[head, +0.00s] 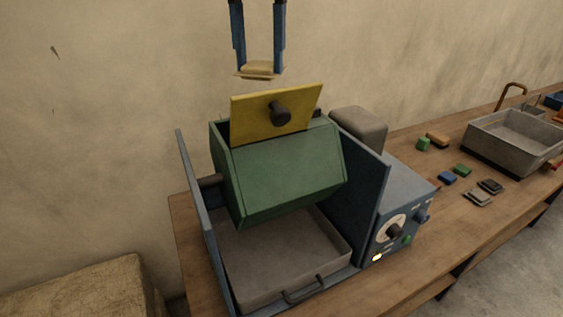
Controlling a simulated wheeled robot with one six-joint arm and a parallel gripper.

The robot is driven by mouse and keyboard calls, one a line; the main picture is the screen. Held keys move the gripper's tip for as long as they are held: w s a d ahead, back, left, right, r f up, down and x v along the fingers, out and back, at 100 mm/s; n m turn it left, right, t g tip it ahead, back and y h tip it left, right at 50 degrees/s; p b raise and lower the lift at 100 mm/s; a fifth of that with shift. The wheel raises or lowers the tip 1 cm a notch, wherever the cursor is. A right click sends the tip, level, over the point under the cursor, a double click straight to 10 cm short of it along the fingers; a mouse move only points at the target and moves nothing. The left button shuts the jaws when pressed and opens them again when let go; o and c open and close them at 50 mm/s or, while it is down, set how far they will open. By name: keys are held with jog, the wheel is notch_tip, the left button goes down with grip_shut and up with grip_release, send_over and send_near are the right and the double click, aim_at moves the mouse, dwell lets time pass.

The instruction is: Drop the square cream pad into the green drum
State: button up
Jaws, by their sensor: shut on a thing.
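The square cream pad (259,72) is held between the two blue fingers of my gripper (259,67), high above the machine at the top of the head view. The gripper is shut on it. The pad lies roughly flat and touches nothing below. The green drum (286,170) sits between blue side plates, below the pad and slightly right in the picture. A yellow lid (249,118) with a dark knob (281,113) stands tilted up at the drum's top. The lid hides the drum's opening and its inside from this view.
A grey tray (259,277) with a handle lies under the drum. A control box (397,222) with a dial stands at the right. Small coloured blocks (447,178) and a grey bin (512,149) are farther right on the wooden bench (479,214). The wall (110,110) is behind.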

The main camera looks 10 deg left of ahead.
aim_at(261, 80)
jog(key=shift+f+b, duration=2.4)
jog(key=shift+b, duration=0.1)
jog(key=o, duration=1.2)
jog(key=shift+r, duration=0.15)
notch_tip(261, 80, up, 7)
jog(key=shift+f+b, duration=0.15)
jog(key=shift+b, duration=0.45)
jog(key=shift+r, duration=0.45)
